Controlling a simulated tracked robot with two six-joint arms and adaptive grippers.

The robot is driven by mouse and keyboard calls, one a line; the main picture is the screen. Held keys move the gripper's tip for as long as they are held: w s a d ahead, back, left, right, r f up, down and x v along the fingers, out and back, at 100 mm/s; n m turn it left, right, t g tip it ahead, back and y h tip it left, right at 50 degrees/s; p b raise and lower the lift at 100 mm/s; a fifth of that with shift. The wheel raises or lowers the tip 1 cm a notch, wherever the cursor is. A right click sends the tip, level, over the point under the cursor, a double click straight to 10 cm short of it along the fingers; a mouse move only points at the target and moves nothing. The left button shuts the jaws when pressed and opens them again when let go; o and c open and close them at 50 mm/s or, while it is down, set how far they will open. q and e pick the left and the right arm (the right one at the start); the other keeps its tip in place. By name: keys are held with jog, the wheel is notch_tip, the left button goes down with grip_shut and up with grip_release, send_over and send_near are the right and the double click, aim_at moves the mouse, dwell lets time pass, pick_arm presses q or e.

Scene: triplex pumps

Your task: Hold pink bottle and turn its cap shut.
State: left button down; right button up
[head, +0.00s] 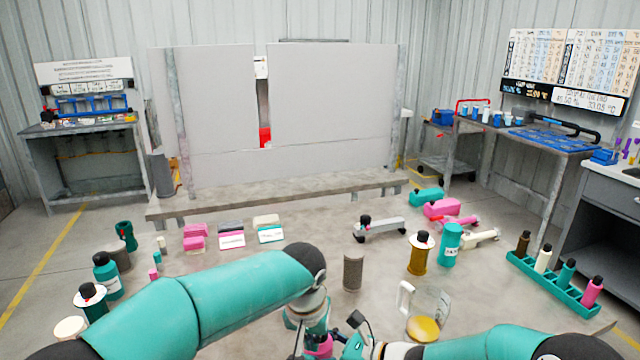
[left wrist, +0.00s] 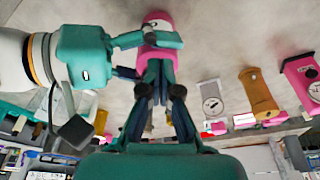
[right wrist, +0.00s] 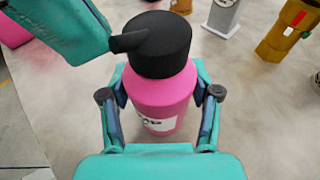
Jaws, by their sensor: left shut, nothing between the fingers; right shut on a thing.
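The pink bottle (right wrist: 160,100) stands upright between the fingers of my right gripper (right wrist: 160,105), which is shut on its body. Its black cap (right wrist: 158,45) sits on top. My left gripper (right wrist: 130,42) is shut and empty, its fingertip against or just beside the cap's left side in the right wrist view. In the left wrist view, its fingers (left wrist: 163,92) point towards the pink bottle (left wrist: 158,28), and I cannot make out the cap there. In the head view the pink bottle (head: 320,347) is mostly hidden by my grippers.
A grey cylinder (head: 353,271) and a clear jug (head: 428,312) stand near my grippers. A teal rack (head: 552,284) of bottles, one pink, is at the right. Dark green bottles stand at the left.

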pick_arm(q)
notch_tip(320, 180, up, 6)
jog(key=shift+f, duration=0.1)
dwell(0.4)
pick_arm(e)
jog(key=o, duration=1.3)
